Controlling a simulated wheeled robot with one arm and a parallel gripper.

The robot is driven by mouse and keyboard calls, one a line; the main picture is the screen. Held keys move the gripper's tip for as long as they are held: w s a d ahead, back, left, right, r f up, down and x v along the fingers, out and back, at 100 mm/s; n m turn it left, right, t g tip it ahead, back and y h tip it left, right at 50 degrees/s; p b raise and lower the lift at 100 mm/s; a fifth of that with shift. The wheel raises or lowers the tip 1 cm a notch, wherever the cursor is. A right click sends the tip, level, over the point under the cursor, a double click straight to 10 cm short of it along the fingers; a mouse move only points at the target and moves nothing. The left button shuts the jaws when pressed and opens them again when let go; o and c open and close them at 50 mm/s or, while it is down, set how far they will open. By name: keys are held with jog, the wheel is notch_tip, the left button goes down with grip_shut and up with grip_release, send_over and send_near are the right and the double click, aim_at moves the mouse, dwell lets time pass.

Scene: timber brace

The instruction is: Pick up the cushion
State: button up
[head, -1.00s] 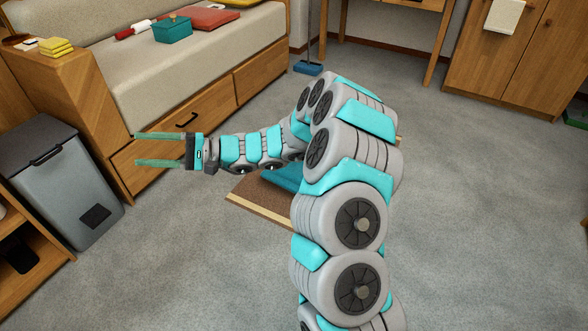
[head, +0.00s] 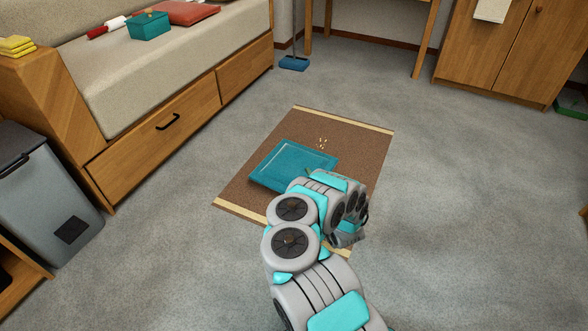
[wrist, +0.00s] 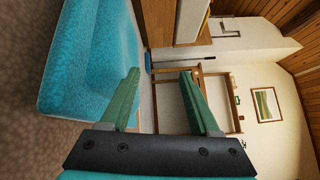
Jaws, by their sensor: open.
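The teal cushion (head: 290,165) lies flat on the brown rug, just beyond my arm in the head view. Its near right part is hidden by my arm. In the wrist view, the cushion (wrist: 90,55) fills the upper left, and the picture is turned sideways. My gripper (wrist: 160,72) shows there with its two green fingers apart and nothing between them. The left finger appears close beside the cushion's edge; I cannot tell whether it touches. In the head view my fingers are hidden behind my arm.
The brown rug (head: 345,160) has pale end strips and small yellowish bits on it. A sofa with drawers (head: 165,125) stands left, holding a red flat item (head: 187,12) and a teal box (head: 148,25). A grey bin (head: 45,195) is at far left. Carpet right of the rug is clear.

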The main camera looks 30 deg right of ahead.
jog(key=s+d+f, duration=0.1)
jog(key=d, duration=0.1)
jog(key=s+d+f+h+b, duration=0.1)
jog(key=s+d+f, duration=0.1)
jog(key=d, duration=0.1)
jog(key=s+d+f+h+b, duration=0.1)
jog(key=d+f, duration=0.1)
jog(key=shift+s+d+f+g, duration=0.2)
jog(key=shift+s+g, duration=0.1)
jog(key=shift+g, duration=0.1)
jog(key=f+b, duration=0.2)
jog(key=b, duration=0.1)
jog(key=shift+d+f+h, duration=0.35)
jog(key=shift+h, duration=0.05)
jog(key=shift+f+b, duration=0.5)
jog(key=shift+f, duration=0.1)
jog(key=shift+b+x, duration=0.6)
jog(key=shift+x, duration=3.35)
jog(key=shift+d+r, duration=0.1)
jog(key=shift+c, duration=0.2)
grip_shut()
